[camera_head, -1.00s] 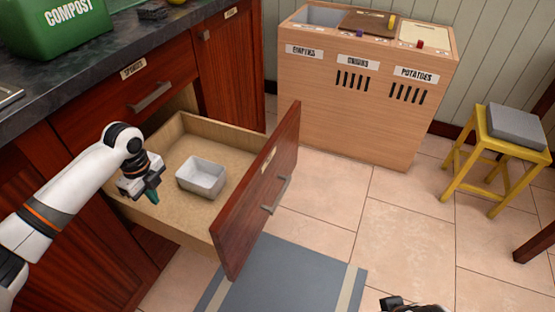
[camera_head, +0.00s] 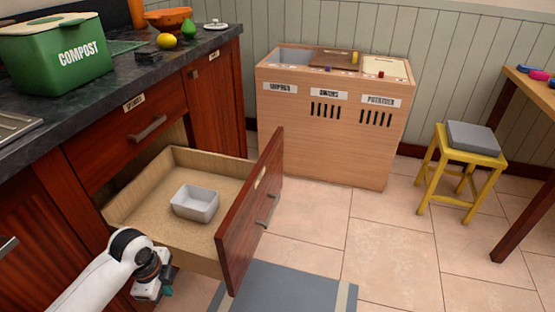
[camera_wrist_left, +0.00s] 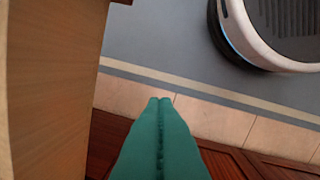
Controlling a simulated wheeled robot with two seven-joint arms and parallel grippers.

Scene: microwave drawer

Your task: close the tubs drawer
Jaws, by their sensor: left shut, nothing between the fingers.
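The tubs drawer (camera_head: 250,215) is pulled well out of the lower cabinet, with its red wood front facing right and a metal handle (camera_head: 266,210) on it. A pale grey tub (camera_head: 195,203) sits inside on the drawer floor. My left gripper (camera_head: 160,293) is outside the drawer, by its near side and below its rim, apart from the front panel. In the left wrist view its green fingers (camera_wrist_left: 160,105) are together and empty, with a wooden drawer side (camera_wrist_left: 45,90) at the left. My right gripper is not in view.
A wooden vegetable bin (camera_head: 330,125) stands beyond the drawer. A yellow stool (camera_head: 465,165) is at the right. A grey mat (camera_head: 285,290) lies below the drawer front. The counter holds a green compost bin (camera_head: 60,60). Tiled floor right of the drawer is clear.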

